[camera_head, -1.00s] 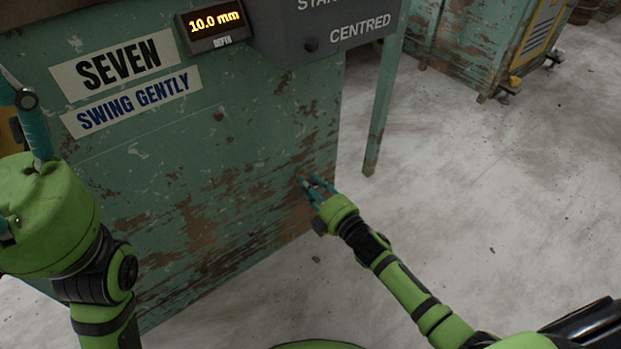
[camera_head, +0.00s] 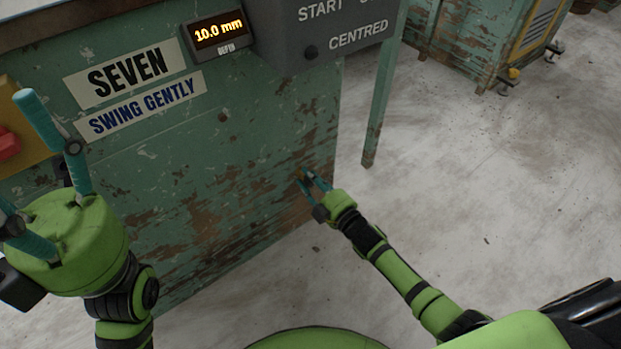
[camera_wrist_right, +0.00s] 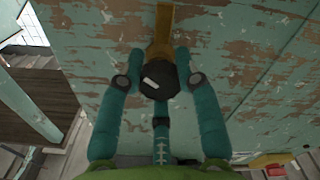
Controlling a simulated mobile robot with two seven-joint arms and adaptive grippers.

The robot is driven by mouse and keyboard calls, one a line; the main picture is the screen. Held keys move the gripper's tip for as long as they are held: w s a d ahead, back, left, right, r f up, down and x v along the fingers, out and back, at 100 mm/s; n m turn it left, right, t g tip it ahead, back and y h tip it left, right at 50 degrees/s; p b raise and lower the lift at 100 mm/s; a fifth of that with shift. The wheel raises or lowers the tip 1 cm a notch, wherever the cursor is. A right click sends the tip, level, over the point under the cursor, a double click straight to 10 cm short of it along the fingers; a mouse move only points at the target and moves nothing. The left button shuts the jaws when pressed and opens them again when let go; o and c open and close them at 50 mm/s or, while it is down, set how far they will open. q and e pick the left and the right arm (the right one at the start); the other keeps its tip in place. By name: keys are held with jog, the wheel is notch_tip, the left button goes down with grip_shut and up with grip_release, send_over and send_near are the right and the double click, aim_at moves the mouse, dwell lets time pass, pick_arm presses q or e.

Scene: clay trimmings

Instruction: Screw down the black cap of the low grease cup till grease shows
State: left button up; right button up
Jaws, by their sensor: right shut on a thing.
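The black cap (camera_wrist_right: 158,82) of the grease cup, with a pale mark on its face, shows in the right wrist view. A brass-coloured part (camera_wrist_right: 163,28) runs behind it along the worn green panel. My right gripper (camera_wrist_right: 158,62) is shut on the cap, with one teal finger on each side and a third below. In the head view my right gripper (camera_head: 313,180) is low at the panel's right side; the cap is too small there to make out. I cannot make out any grease. My left gripper (camera_head: 20,150) is open and empty at the left edge, partly cut off.
The green machine panel (camera_head: 150,165) carries a depth display (camera_head: 218,35) reading 10.0 mm, labels and a grey control box (camera_head: 320,35). A red button on a yellow plate (camera_head: 18,125) is beside my left gripper.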

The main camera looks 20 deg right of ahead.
jog(key=shift+a+r, duration=0.1)
jog(key=shift+a, duration=0.2)
jog(key=o, duration=1.2)
jog(key=shift+c, duration=0.2)
jog(key=shift+d, duration=0.15)
jog(key=v, duration=1.2)
jog(key=shift+r, duration=0.15)
